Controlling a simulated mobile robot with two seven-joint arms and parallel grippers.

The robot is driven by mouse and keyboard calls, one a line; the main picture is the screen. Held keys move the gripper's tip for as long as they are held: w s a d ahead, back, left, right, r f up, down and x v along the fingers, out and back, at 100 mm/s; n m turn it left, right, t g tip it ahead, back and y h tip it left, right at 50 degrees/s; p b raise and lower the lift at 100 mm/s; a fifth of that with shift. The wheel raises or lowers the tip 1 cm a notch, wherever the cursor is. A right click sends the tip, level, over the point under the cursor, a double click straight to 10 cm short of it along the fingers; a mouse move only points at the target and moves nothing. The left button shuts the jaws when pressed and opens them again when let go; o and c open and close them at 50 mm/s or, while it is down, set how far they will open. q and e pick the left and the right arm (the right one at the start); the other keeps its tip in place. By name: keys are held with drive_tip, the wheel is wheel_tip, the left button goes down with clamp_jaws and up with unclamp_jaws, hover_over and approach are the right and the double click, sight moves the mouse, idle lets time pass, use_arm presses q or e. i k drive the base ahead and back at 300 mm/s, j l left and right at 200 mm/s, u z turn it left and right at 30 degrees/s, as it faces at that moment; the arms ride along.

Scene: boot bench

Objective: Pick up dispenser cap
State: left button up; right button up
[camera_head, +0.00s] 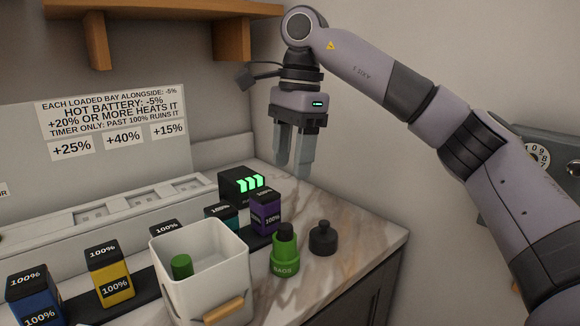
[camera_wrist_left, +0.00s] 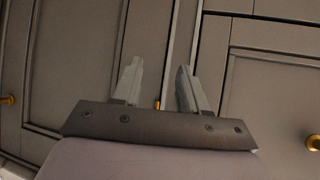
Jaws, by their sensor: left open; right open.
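A small black cap-like piece with a narrow top (camera_head: 323,239) stands upright on the marble counter; it looks like the dispenser cap. Just left of it stands a green bottle with a black top (camera_head: 285,257). My right gripper (camera_head: 293,168) is open and empty, pointing down above the back of the counter, up and left of the black piece and apart from it. My left gripper (camera_wrist_left: 160,72) is open and empty in the left wrist view, in front of grey cabinet doors. It does not show in the head view.
A white bin (camera_head: 233,262) with a green cylinder (camera_head: 181,266) inside stands left of the bottle. Several battery blocks, including yellow (camera_head: 109,273) and purple (camera_head: 265,210), line the counter. A black charger with green bars (camera_head: 241,187) is behind. The counter's right edge is clear.

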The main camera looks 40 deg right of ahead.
sight(324, 242)
drive_tip(key=k, duration=1)
